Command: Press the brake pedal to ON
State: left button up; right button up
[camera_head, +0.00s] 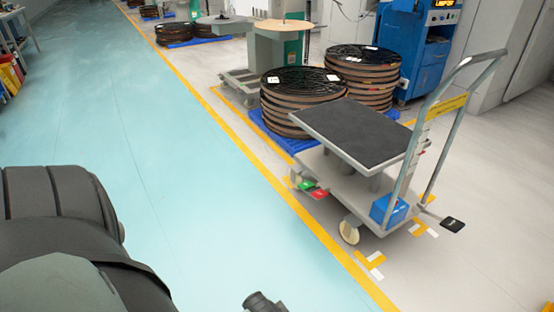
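A lift cart (345,132) with a dark mat on top stands at the right of the head view. A pedal with a green part and a red part (314,189) sticks out low at the cart's left end, near the floor. A black pedal (452,225) sticks out at the handle end, on the right. I cannot tell from the frame whether the brake is on or off. My dark arm links fill the lower left, far from both pedals. Neither gripper's fingers show.
Stacked reels (300,88) stand on blue pallets just behind the cart. A blue box (389,210) sits on the cart's base, by the handle (470,62). A yellow line (300,210) runs past its wheels. The teal floor (180,160) to the left is clear.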

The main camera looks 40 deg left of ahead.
aim_at(309, 188)
jog(key=u, duration=1.15)
jog(key=i+l+u, duration=0.6)
jog(key=l+u, duration=0.15)
